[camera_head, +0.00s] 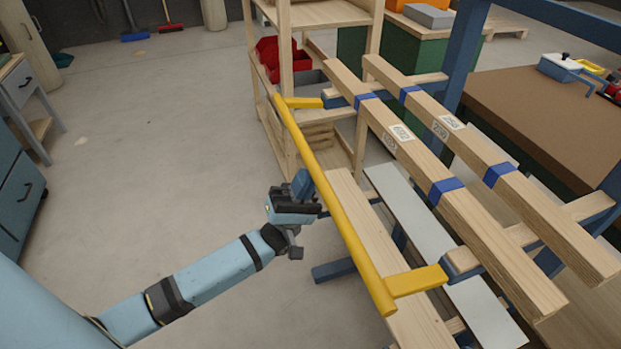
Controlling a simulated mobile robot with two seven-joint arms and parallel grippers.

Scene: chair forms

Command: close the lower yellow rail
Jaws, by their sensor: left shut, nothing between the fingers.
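The yellow rail (335,205) is a long bar with two yellow end arms joined to the blue rack frame (462,262). It runs from the back left to the front right, along the left side of the rack. Two wooden beams with blue bands, a nearer one (470,215) and a farther one (545,205), lie on the rack to its right. My left gripper (302,188) is beside the rail, on its left, with its fingers shut and nothing held. I cannot tell whether it touches the rail. My right gripper is out of view.
Lower boards (430,240) lie under the rail and beams. A wooden shelf (285,60) with red bins stands behind. A brown-topped bench (535,110) is at the right, a blue-grey cabinet (15,200) at the left. The floor (165,150) between is clear.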

